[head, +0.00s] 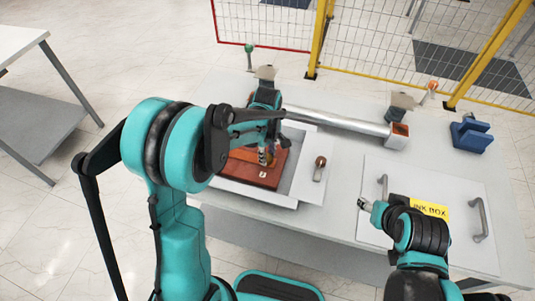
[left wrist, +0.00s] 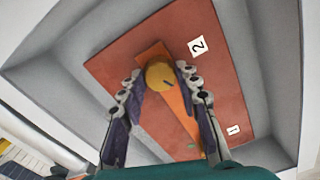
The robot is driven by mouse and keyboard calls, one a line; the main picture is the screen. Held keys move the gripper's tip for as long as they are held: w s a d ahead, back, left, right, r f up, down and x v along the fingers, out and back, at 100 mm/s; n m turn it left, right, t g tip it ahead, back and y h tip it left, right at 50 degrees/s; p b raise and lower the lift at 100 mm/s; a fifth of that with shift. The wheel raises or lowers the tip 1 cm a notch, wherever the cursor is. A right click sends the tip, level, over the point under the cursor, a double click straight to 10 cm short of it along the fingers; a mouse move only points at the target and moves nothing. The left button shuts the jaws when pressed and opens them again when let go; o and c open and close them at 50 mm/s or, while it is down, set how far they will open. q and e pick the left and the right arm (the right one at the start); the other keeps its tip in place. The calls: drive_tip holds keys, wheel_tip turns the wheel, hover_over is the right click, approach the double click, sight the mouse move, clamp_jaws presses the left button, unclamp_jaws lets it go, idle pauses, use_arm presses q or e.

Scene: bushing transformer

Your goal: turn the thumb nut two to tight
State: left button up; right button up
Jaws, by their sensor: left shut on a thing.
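The thumb nut two is a round yellow-brown knob (left wrist: 160,76) beside the label "2" (left wrist: 197,46) in the left wrist view. It sits at the end of an orange strip (left wrist: 176,103) on a red-brown board (left wrist: 215,85). My left gripper (left wrist: 160,72) has a fingertip on each side of the nut and is shut on it. In the head view my left gripper (head: 267,157) reaches down onto the board (head: 250,174), and my arm hides part of it. My right gripper (head: 371,208) is over the table's right part, away from the board; its jaw state is unclear.
The board lies inside a grey-walled tray (head: 256,196). A copper-tipped part (head: 319,168) is right of it. A long metal cylinder (head: 345,122) lies behind. The ink box lid (head: 455,183) with handles is at the right, and a blue block (head: 471,136) stands at the far right.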

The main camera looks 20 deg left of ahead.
use_arm(q)
drive_tip(key=m, duration=0.5)
drive_tip(key=shift+m, duration=0.3)
drive_tip(key=m, duration=0.5)
drive_tip(key=shift+m+b, duration=0.3)
drive_tip(key=m, duration=1)
drive_tip(key=shift+m, duration=0.4)
drive_tip(key=o, duration=1.2)
drive_tip(key=shift+c, duration=0.2)
